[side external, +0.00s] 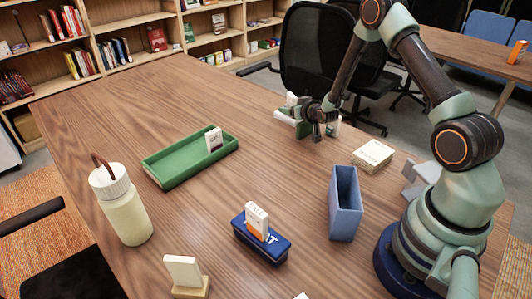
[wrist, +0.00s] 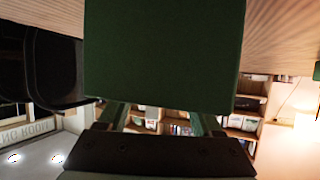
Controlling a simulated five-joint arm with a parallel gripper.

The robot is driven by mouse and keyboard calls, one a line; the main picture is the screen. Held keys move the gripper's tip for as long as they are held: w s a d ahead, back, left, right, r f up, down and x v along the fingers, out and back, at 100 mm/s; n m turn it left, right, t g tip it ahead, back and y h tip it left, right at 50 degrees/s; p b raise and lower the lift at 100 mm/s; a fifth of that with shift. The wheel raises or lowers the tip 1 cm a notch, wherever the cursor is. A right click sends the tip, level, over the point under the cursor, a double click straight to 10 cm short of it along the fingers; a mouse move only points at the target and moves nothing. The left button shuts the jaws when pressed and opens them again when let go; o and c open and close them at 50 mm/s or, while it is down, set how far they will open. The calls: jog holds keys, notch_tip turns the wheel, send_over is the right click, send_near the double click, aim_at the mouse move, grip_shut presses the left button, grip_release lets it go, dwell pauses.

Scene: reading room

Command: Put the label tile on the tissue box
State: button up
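In the side external view my gripper (side external: 318,129) is low over the far right part of the table, beside a small green block (side external: 304,129) with something white by it. In the wrist view a dark green face (wrist: 165,55) fills the upper middle and hides the fingertips, so I cannot tell whether the fingers grip it. A cream box (side external: 373,154), possibly the tissue box, lies on the table to the right, apart from my gripper. A white tile with small print (side external: 214,139) stands in the green tray (side external: 180,173). I cannot tell which piece is the label tile.
A blue open-topped bin (side external: 345,211) stands near the arm. A blue block (side external: 248,242) with an upright white and orange card (side external: 257,220) is at the front. A white card on a wooden stand (side external: 186,273) and a cream bottle (side external: 121,207) are left. The far left table is clear.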

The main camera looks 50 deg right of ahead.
jog(key=shift+r, duration=0.1)
jog(key=shift+r, duration=0.15)
jog(key=v, duration=1.2)
jog(key=a+r+n+g+y, duration=0.2)
jog(key=a+r+g+y, duration=0.1)
jog(key=a+r, duration=0.7)
jog(key=s+a+r+n+g+y, duration=0.1)
jog(key=s+a+r, duration=0.2)
jog(key=s, duration=0.4)
jog(key=s+a+r+n+g+y, duration=0.1)
jog(key=s+a+r+g, duration=0.1)
jog(key=s+a+r, duration=0.2)
jog(key=s+a, duration=0.1)
jog(key=s, duration=0.2)
jog(key=shift+s+a+n+g, duration=0.2)
jog(key=shift+n+g, duration=0.1)
jog(key=shift+n, duration=0.1)
